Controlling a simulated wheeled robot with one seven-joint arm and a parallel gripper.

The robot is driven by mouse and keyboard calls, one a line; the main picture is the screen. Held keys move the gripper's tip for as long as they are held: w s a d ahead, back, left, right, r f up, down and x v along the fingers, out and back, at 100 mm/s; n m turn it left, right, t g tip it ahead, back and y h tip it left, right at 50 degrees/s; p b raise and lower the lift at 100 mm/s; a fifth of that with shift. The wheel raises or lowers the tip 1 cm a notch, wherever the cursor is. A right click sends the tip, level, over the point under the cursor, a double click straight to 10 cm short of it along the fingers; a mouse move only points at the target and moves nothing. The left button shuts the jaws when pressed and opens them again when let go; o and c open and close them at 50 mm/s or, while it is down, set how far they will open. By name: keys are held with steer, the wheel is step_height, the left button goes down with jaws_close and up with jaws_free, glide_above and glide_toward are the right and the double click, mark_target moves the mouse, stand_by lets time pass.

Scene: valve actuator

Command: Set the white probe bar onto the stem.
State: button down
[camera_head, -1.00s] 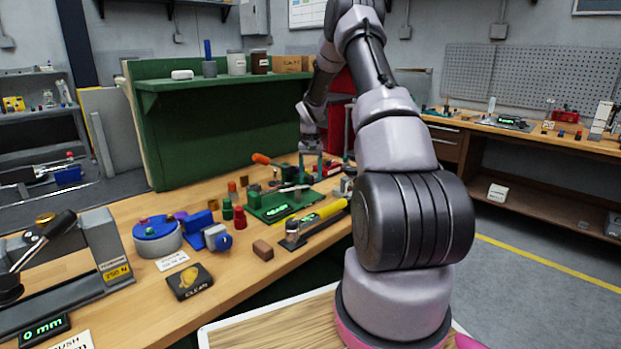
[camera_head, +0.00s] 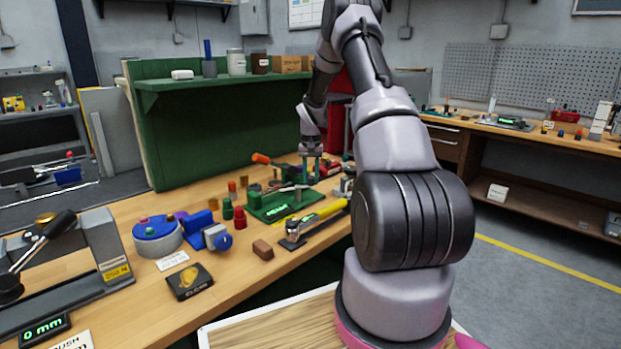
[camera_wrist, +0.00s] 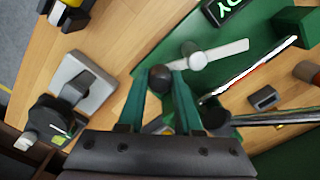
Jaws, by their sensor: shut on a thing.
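The white probe bar (camera_wrist: 225,51) is a flat pale strip over the green fixture plate (camera_wrist: 225,88) in the wrist view. A round pale hub (camera_wrist: 194,57) stands on it. A dark ball (camera_wrist: 160,74) sits at its near end, between the two teal fingertips. My gripper (camera_wrist: 161,84) is shut there, at this end of the bar. I cannot make out the stem, nor whether the hub touches it. In the head view my gripper (camera_head: 311,172) is low over the green fixture (camera_head: 268,209), and the bar shows only as a small pale strip.
A lit display (camera_wrist: 228,9) sits on the fixture. A metal rod (camera_wrist: 270,117) lies close to the right finger. A grey block (camera_wrist: 83,82) stands to the left. Red and green cylinders, a yellow tool (camera_head: 330,210) and a brown block (camera_head: 263,249) crowd the bench in front.

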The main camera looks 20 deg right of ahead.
steer(key=m, duration=0.1)
steer(key=s+m, duration=0.1)
steer(key=m, duration=0.2)
steer(key=shift+s+a, duration=0.25)
steer(key=shift+s, duration=0.1)
steer(key=shift+s+a+m, duration=0.4)
steer(key=shift+a+m, duration=0.05)
steer(key=shift+m, duration=1.05)
steer(key=shift+s+a+m, duration=0.45)
steer(key=shift+a+m, duration=0.05)
steer(key=shift+m, duration=1)
steer(key=shift+s+a+m, duration=0.4)
steer(key=shift+a+m, duration=0.05)
steer(key=shift+m, duration=1.05)
steer(key=c, duration=0.6)
jaws_free()
steer(key=shift+a, duration=0.1)
step_height(320, 180, up, 11)
steer(key=shift+f, duration=0.1)
